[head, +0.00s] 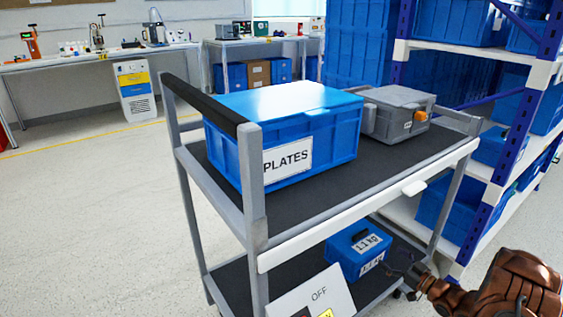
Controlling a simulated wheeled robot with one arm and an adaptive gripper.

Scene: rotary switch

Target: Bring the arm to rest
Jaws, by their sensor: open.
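My brown arm comes in at the lower right corner. My gripper (410,271) is small and dark at the arm's tip, in front of the cart's lower shelf. It is open, and I see nothing held in it. A grey box (385,112) with an orange rotary knob (420,116) on its right side stands on the cart's top shelf. The gripper is well below this knob and apart from it.
The grey cart (240,220) holds a large blue PLATES crate (335,145) on top and a small blue 1.1 kg box (345,255) below. A blue-and-white rack (495,180) stands close on the right. Open floor (90,220) lies to the left.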

